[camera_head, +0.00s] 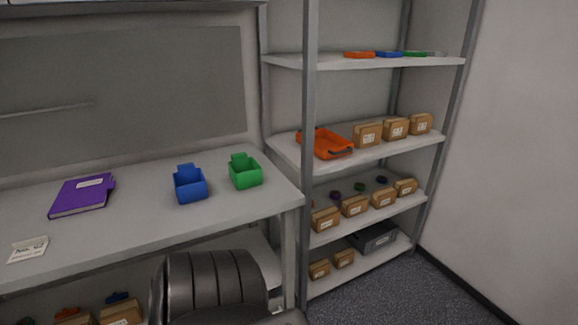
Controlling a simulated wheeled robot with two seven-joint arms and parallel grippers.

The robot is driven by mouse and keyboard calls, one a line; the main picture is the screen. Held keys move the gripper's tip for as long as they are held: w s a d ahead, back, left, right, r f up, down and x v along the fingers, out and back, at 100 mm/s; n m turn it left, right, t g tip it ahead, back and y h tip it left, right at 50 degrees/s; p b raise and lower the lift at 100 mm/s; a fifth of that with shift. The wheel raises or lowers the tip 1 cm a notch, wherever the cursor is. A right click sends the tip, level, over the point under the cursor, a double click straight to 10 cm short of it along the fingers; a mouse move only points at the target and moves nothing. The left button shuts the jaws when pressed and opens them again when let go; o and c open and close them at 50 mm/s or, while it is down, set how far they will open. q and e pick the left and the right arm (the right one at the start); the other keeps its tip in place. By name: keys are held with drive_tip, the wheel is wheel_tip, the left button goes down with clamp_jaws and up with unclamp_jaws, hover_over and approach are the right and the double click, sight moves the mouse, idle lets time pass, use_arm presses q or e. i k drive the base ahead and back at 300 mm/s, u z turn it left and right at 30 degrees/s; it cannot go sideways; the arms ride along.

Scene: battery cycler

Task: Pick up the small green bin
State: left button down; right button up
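The small green bin (245,172) stands upright on the grey workbench (130,221), near its right end. It looks empty and nothing touches it. A small blue bin (190,186) stands just to its left. Neither of my grippers shows in the head view. A dark, ribbed rounded shape at the bottom centre hides part of the area below the bench.
A shelf rack (310,200) stands right of the bench, its post close to the bench end. It holds an orange tray (326,143) and several cardboard boxes (367,134). A purple binder (81,196) and a paper card (28,249) lie on the bench's left part.

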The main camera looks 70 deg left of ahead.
sight(244, 169)
drive_tip(key=i, duration=0.45)
drive_tip(key=u, duration=2.5)
